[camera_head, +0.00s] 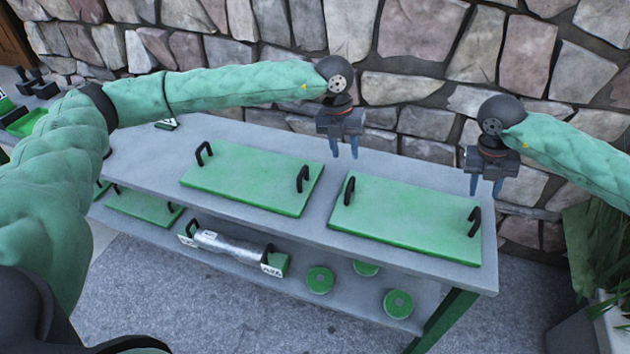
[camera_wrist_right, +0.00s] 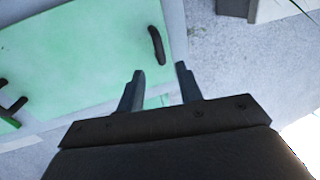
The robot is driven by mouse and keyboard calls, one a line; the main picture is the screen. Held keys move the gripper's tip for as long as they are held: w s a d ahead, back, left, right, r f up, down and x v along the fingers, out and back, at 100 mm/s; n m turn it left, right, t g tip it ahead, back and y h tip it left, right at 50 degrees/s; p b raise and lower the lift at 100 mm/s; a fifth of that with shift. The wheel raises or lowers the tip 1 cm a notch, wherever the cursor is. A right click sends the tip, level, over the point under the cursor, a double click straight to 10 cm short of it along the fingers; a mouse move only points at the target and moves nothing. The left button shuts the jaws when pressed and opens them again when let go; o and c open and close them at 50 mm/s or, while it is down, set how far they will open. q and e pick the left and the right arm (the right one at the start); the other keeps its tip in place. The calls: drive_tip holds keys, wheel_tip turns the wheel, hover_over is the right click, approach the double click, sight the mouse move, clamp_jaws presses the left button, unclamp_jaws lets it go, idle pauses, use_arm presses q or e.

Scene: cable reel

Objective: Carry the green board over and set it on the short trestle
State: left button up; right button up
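A green board (camera_head: 407,222) with a black handle at each end lies flat at the right of the grey bench top. A similar green board (camera_head: 253,180) lies to its left; I cannot tell which one is meant. My left gripper (camera_head: 345,152) is open and empty, above the bench near the right board's left handle. My right gripper (camera_head: 486,187) is open and empty, above that board's right handle (camera_head: 475,221). In the right wrist view this handle (camera_wrist_right: 157,45) lies beyond the open fingers (camera_wrist_right: 160,72), apart from them. I cannot identify a short trestle.
The grey bench (camera_head: 310,232) has a lower shelf with another green board (camera_head: 145,206), a silver cylinder (camera_head: 230,246) between green end pieces, and several green round pieces (camera_head: 398,303). A stone wall (camera_head: 420,45) stands behind. A plant (camera_head: 595,250) stands at right.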

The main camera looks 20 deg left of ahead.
drive_tip(key=shift+a+r, duration=0.2)
drive_tip(key=shift+r, duration=0.75)
